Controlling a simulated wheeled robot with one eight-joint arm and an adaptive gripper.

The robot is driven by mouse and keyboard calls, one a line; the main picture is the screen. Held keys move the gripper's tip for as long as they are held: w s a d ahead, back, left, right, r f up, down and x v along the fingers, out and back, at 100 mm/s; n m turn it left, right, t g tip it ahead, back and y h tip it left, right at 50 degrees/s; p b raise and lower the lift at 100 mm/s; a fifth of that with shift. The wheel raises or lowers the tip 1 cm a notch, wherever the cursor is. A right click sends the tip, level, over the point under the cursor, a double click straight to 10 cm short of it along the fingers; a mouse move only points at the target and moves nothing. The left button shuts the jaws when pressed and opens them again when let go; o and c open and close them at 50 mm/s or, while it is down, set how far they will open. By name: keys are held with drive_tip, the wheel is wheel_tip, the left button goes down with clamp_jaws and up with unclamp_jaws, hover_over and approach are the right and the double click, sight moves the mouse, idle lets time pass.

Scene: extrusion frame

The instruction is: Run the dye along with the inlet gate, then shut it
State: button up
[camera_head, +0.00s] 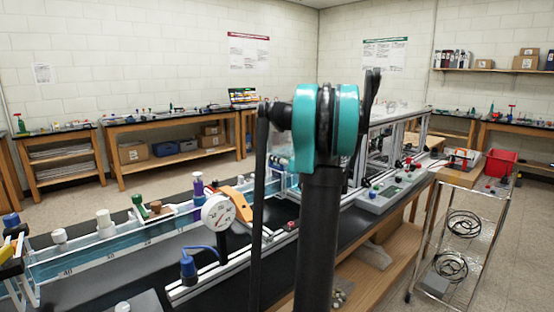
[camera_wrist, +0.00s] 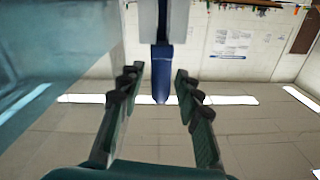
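In the wrist view my gripper (camera_wrist: 157,86) is open, with a dark finger on each side. A dark blue handle-like part (camera_wrist: 162,72) on a pale grey block (camera_wrist: 163,18) shows between the fingertips, with gaps on both sides; I cannot tell its depth or whether it is the inlet gate. My arm hides the channel's middle, and my gripper cannot be made out there.
White (camera_head: 104,222) and green (camera_head: 138,202) knobs stand along the channel. A blue-capped part (camera_head: 187,265) is in front. A grey control box (camera_head: 385,192) sits right of my arm. A wire cart (camera_head: 465,235) stands at right, with open floor around it.

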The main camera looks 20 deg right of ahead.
drive_tip(key=shift+w, duration=0.1)
drive_tip(key=shift+c, duration=0.5)
clamp_jaws()
drive_tip(key=shift+r, duration=0.85)
drive_tip(key=shift+o, duration=0.5)
unclamp_jaws()
drive_tip(key=v, duration=1.2)
